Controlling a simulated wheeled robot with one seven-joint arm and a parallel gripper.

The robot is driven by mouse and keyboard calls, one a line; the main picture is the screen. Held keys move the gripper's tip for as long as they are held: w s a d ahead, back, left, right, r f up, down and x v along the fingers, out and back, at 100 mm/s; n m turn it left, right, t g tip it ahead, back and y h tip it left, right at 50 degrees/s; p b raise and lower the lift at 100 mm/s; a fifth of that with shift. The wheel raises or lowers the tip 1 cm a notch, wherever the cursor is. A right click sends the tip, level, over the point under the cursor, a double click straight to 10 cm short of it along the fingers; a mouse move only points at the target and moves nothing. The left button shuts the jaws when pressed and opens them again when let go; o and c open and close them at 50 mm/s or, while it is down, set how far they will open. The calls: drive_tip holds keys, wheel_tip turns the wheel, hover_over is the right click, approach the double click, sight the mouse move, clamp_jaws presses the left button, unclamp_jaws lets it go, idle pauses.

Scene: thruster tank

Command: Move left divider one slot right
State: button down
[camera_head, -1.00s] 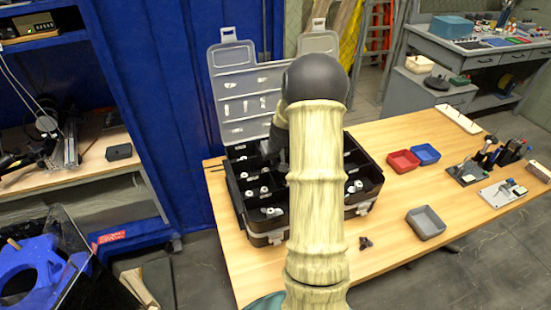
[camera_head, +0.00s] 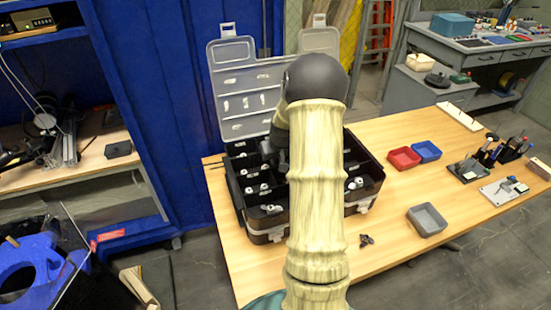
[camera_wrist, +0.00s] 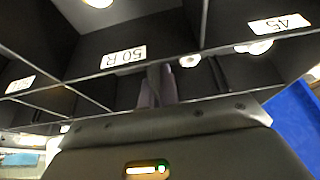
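The black organizer case (camera_head: 240,207) stands open on the wooden table, its clear lid raised behind it. Its compartments hold small white parts. Compartment walls with white labels (camera_wrist: 123,57) fill the wrist view. My gripper (camera_wrist: 156,88) is down among the compartments, its two fingers close together. A thin dark upright edge, perhaps a divider, shows between them; I cannot tell whether they grip it. In the head view my arm hides the middle of the case and the fingertips. I cannot make out the left divider clearly there.
A grey tray (camera_head: 427,220) and small dark parts (camera_head: 366,241) lie right of the case. Red (camera_head: 403,158) and blue (camera_head: 426,152) trays sit farther back, with tools at the far right. The table's front middle is clear.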

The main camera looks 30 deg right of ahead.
drive_tip(key=shift+f+b, duration=0.4)
drive_tip(key=shift+f, duration=0.25)
drive_tip(key=c, duration=2.1)
unclamp_jaws()
drive_tip(key=o, duration=0.5)
drive_tip(key=v, duration=1.7)
drive_tip(key=shift+r, duration=0.2)
